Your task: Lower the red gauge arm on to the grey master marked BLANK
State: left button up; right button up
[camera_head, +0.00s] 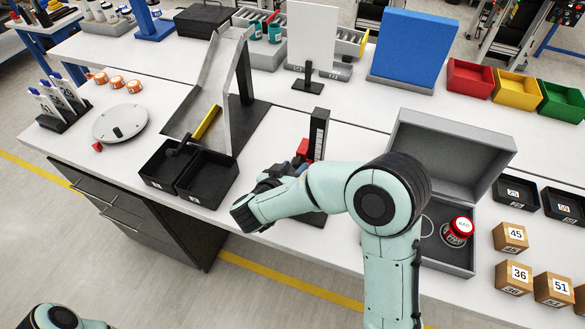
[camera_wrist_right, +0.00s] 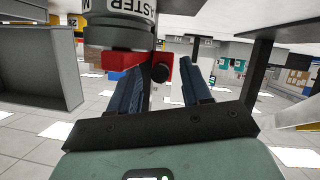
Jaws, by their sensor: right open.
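The gauge is a dark upright column with a pale scale (camera_head: 319,132), standing on the table, with its red arm (camera_head: 302,149) partly hidden by my right gripper (camera_head: 277,176). In the right wrist view the red arm (camera_wrist_right: 120,60) carries a black round knob (camera_wrist_right: 160,73), which lies between the spread fingers of my right gripper (camera_wrist_right: 164,80). A dark grey cylinder with a white label (camera_wrist_right: 130,6) ending in "STER" shows against the red arm; I cannot tell whether they touch. The word BLANK is not readable, and my gripper and arm hide the master in the head view. My left gripper is out of view.
Two black bins (camera_head: 208,179) stand left of the gauge, below a sloped metal chute (camera_head: 208,80). An open grey case (camera_head: 447,140) with a red-topped jar (camera_head: 458,231) lies to the right. Numbered boxes (camera_head: 510,237) stand beyond it.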

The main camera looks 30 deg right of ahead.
jog(key=v, duration=1.3)
jog(key=shift+a, duration=0.15)
jog(key=shift+s, duration=0.15)
